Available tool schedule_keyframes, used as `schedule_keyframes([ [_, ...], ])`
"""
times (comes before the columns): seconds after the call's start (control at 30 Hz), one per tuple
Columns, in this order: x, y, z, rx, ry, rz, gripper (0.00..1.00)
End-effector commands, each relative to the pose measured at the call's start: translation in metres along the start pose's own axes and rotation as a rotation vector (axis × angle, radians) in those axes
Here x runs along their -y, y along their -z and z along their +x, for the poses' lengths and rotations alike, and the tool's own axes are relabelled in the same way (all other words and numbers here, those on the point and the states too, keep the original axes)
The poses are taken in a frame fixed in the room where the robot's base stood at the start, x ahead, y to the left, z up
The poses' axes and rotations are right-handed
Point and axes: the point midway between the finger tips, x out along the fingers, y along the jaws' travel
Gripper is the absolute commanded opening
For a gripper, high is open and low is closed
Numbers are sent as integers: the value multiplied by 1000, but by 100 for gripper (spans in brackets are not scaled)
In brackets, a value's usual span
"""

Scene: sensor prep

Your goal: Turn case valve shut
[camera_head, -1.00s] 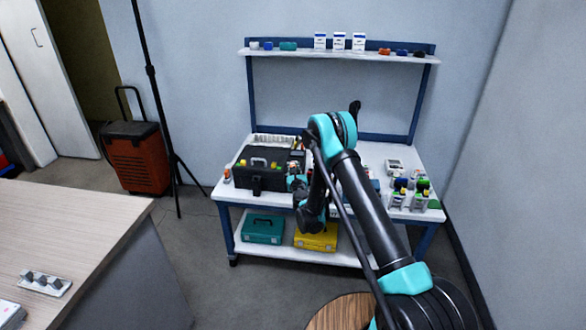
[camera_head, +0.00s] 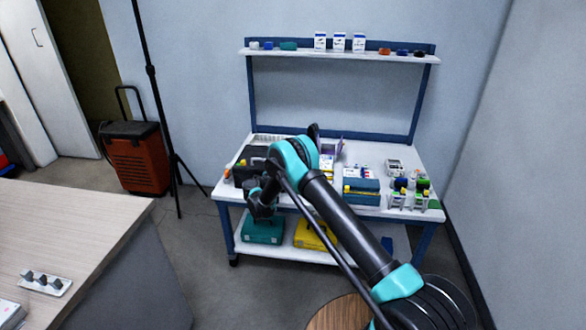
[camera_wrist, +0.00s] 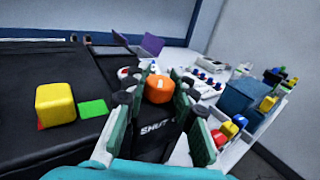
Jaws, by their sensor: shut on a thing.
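The black case (camera_wrist: 55,75) lies under my gripper in the wrist view. In the head view the case (camera_head: 252,153) stands at the left of the workbench, partly hidden by my arm. The orange valve knob (camera_wrist: 159,89) sits on the case beside a "SHUT" label, with a pale mark on its top. My gripper (camera_wrist: 157,87) is shut on this knob, with one finger on each side. The far side of the knob is hidden. A yellow block-shaped part (camera_wrist: 55,104) sits on the case at the left, between a red and a green patch.
A blue box (camera_wrist: 238,97) and several coloured-capped items stand to the right of the case. A purple panel (camera_wrist: 152,44) stands behind it. The workbench (camera_head: 345,212) has a shelf above. Teal (camera_head: 263,229) and yellow (camera_head: 310,235) cases lie on its lower shelf.

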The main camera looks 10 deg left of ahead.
Motion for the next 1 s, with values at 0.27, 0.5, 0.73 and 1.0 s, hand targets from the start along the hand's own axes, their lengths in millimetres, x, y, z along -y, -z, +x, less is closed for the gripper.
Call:
schedule_keyframes([
  [0.27,-1,0,0,0,135,0,0],
  [0.5,0,0,1,0,182,0,0],
  [0.73,0,0,1,0,189,0,0],
  [1.0,0,0,1,0,188,0,35],
])
